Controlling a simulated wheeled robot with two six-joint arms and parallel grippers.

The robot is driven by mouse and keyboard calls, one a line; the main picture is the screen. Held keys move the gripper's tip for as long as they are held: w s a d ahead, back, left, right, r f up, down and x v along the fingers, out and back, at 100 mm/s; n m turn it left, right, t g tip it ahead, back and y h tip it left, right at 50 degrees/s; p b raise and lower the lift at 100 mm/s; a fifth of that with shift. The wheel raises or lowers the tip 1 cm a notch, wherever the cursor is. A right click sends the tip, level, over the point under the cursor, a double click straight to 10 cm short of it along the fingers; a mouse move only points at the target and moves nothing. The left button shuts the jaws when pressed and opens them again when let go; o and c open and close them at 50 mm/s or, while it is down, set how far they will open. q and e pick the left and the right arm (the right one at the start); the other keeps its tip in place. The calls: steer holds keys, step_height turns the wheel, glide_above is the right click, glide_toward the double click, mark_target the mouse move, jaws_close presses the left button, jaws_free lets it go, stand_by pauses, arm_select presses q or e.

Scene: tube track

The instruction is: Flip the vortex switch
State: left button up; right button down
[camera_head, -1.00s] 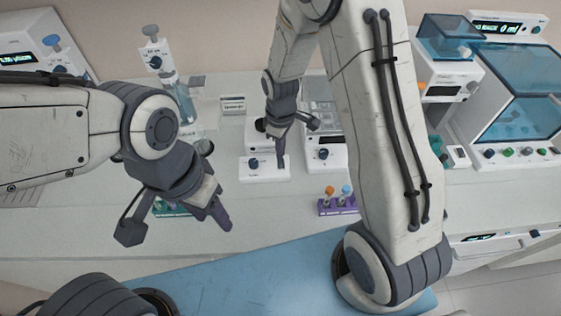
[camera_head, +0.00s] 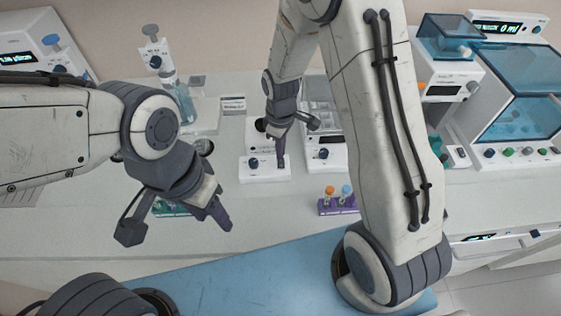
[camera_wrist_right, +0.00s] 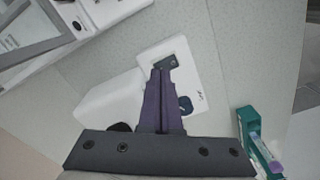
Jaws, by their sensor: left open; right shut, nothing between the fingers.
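The vortex mixer is a white device on the bench; its front panel (camera_head: 270,173) carries a dark blue knob (camera_head: 253,163). The panel (camera_wrist_right: 190,72) shows in the right wrist view with the blue knob (camera_wrist_right: 185,104) and a small dark switch (camera_wrist_right: 171,61). My right gripper (camera_head: 281,163) is shut and empty, pointing down at the right part of the panel. In the right wrist view its fingertips (camera_wrist_right: 162,66) are at the switch and partly cover it; I cannot tell if they touch. My left gripper (camera_head: 222,217) is open and empty over the bench, left of the mixer.
A purple tube rack (camera_head: 338,206) stands right of the mixer near the front edge. A teal rack (camera_head: 170,209) is partly behind my left gripper. Another white device (camera_head: 325,155) stands just right of the mixer. A blue-windowed cabinet (camera_head: 520,120) stands at the far right.

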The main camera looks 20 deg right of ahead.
steer(key=shift+f+b, duration=0.55)
steer(key=shift+f, duration=0.3)
steer(key=shift+r, duration=0.1)
step_height(320, 180, up, 7)
steer(key=p, duration=0.6)
stand_by(0.4)
stand_by(0.4)
steer(key=s+a+r+m+b, duration=0.1)
steer(key=s+a+r+b, duration=0.2)
steer(key=s+a+r, duration=0.4)
steer(key=s+a+r+m+y+b, duration=0.1)
steer(key=s+r+b, duration=0.1)
steer(key=s, duration=1.3)
steer(key=shift+s+a+r+m+b, duration=0.2)
steer(key=shift+s+r+m+b, duration=0.15)
steer(key=shift+b, duration=0.35)
